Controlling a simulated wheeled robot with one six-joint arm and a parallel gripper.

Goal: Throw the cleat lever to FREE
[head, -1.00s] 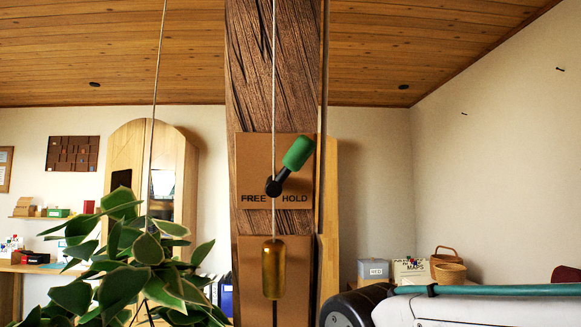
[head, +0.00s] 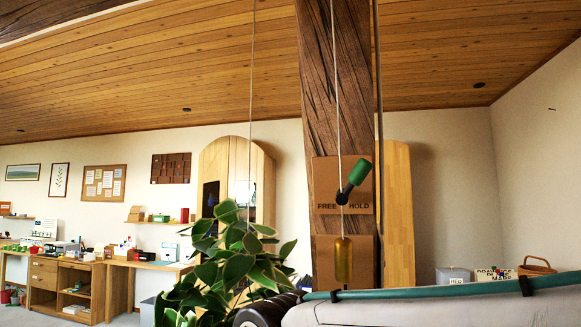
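The cleat lever (head: 354,180) has a green grip and a black arm. It tilts up to the right from its pivot, toward the HOLD side of a brown plate (head: 328,172) on the timber post. FREE is lettered left of the pivot and HOLD right of it. A cord (head: 337,90) runs down past the pivot to a brass-coloured weight (head: 343,260) hanging below. Part of my arm lies across the bottom right, apart from the lever. My gripper is not visible.
A leafy plant (head: 236,262) hangs on a cord left of the post, near the weight. The timber post (head: 325,60) leans slightly in view. A desk and shelves (head: 62,285) stand far left. A basket (head: 535,266) and boxes are at the right.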

